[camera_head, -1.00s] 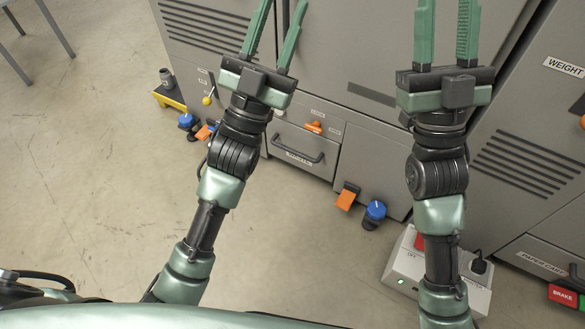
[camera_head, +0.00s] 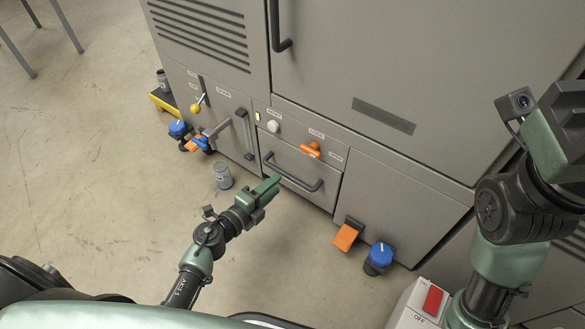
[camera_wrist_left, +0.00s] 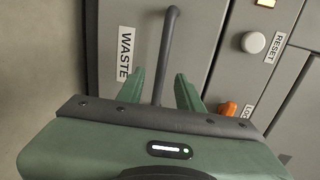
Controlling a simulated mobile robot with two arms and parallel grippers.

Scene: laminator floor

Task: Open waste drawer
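The waste drawer (camera_head: 283,158) is the low grey front in the machine. It looks shut. Its black bar handle (camera_head: 292,178) runs across it, and an orange knob (camera_head: 310,151) sits above it. My left gripper (camera_head: 272,186) is low in front of the drawer, near the handle's left part. In the left wrist view the WASTE label (camera_wrist_left: 125,54) is beside the handle (camera_wrist_left: 168,45). My left fingers (camera_wrist_left: 160,92) are apart, with the handle showing between them; I cannot tell whether they touch it. My right gripper (camera_head: 562,125) is cut off at the right edge, fingertips unseen.
A grey cup (camera_head: 223,176) stands on the floor near my left arm. An orange pedal (camera_head: 346,236) and a blue-capped post (camera_head: 379,257) are right of the drawer.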

